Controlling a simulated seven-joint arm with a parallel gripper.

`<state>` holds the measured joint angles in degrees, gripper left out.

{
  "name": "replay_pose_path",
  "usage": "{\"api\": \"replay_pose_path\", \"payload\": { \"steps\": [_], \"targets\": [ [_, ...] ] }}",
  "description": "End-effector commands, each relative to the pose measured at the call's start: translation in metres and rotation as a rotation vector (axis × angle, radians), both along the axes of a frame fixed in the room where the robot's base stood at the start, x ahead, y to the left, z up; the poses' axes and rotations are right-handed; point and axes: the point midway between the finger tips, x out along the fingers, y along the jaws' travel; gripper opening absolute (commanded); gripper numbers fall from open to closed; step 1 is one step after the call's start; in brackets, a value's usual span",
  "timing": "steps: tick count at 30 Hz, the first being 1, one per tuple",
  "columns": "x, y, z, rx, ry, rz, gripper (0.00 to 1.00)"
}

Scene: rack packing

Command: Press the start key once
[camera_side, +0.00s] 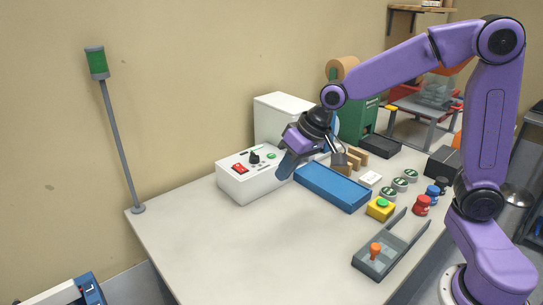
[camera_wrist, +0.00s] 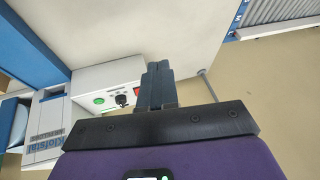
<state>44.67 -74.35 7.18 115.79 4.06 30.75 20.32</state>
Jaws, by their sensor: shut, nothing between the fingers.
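The white control box (camera_side: 250,184) stands at the back of the table. Its face carries a red switch (camera_side: 239,169), a black knob (camera_side: 254,157) and a round green key (camera_side: 271,156). In the wrist view the green key (camera_wrist: 99,101), the knob (camera_wrist: 121,99) and part of the red switch (camera_wrist: 138,92) show left of my fingers. My gripper (camera_side: 283,174) is shut and empty, close by the box's right end in the side view. In the wrist view my gripper (camera_wrist: 158,66) overlaps the box's edge; contact cannot be told.
A blue tray (camera_side: 333,187) lies right of the box. A yellow block with a green button (camera_side: 380,209), red jars (camera_side: 422,206) and a grey tray with an orange knob (camera_side: 378,262) stand farther right. A lamp pole (camera_side: 120,140) rises at the left corner. The table's front left is clear.

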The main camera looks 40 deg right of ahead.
Motion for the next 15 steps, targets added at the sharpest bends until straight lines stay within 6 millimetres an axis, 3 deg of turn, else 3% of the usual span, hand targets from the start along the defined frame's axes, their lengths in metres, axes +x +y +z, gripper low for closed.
{"api": "replay_pose_path", "payload": {
  "steps": [1, 6, 15],
  "targets": [
    [0.022, -0.007, 0.000, 0.023, -0.016, -0.067, 0.00],
    [0.088, -0.037, 0.005, 0.107, -0.082, -0.278, 0.00],
    [0.179, -0.110, 0.010, 0.231, -0.199, -0.596, 0.00]
  ]
}}
